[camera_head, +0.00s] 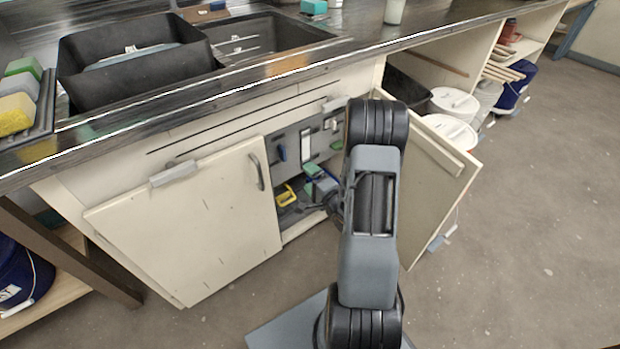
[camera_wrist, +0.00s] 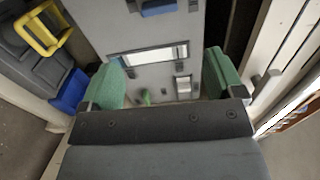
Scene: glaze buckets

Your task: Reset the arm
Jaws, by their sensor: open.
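My gripper (camera_wrist: 165,82) shows at the bottom of the wrist view, with its two green-padded fingers spread wide apart. Nothing is held between them; a grey panel (camera_wrist: 120,20) shows beyond the gap. In the head view my arm (camera_head: 370,200) reaches down and forward to the open sink cabinet. The arm's end is at the cabinet opening, partly hidden by the arm links and hard to separate from the items there.
The cabinet's right door (camera_head: 440,170) stands open just right of my arm; the left door (camera_head: 190,225) is at my left. A yellow-handled item (camera_head: 286,196) is inside the cabinet and also shows in the wrist view (camera_wrist: 42,30). The countertop edge is above. Floor at right is clear.

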